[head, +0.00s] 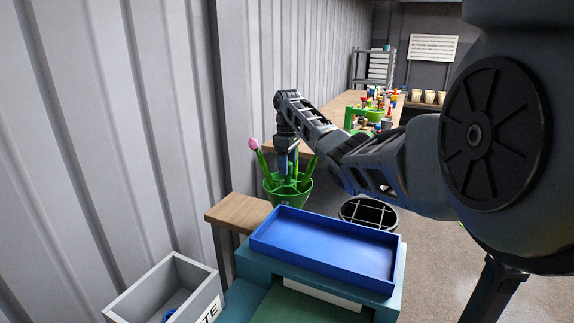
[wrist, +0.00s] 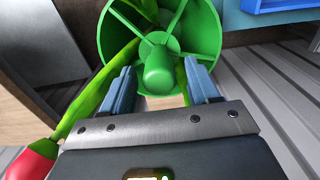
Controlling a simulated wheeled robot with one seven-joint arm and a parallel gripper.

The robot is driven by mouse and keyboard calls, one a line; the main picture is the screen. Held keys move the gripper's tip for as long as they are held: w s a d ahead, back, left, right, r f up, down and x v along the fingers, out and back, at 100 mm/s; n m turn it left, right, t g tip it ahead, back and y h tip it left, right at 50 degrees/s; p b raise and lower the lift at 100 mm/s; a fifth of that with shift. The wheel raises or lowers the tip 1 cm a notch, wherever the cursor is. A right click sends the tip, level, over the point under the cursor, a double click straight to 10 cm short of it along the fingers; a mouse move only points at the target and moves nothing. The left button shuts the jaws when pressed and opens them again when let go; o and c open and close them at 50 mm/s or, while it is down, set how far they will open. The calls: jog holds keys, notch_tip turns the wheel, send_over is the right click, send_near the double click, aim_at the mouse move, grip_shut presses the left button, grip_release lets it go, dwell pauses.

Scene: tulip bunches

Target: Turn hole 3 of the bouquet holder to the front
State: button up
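The green bouquet holder (head: 287,188) stands on a wooden bench end. It is a round cup with a central knob and spokes that divide it, seen from above in the wrist view (wrist: 160,45). A pink-red tulip (head: 254,144) leans out of it to the left, and its red head shows at lower left in the wrist view (wrist: 33,162). Other green stems stand in the holder. My gripper (head: 287,160) points down over the holder. Its two blue fingers (wrist: 160,85) are apart, either side of the central knob (wrist: 159,72); contact cannot be told. No hole numbers are readable.
An empty blue tray (head: 325,245) lies in front of the holder on a teal stand. A dark round bin (head: 368,213) stands to the right, a grey crate (head: 168,290) at lower left. A ribbed wall is close on the left.

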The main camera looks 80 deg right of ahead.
notch_tip(320, 180, up, 8)
jog(key=shift+f+b, duration=0.1)
jog(key=shift+b, duration=0.35)
dwell(0.7)
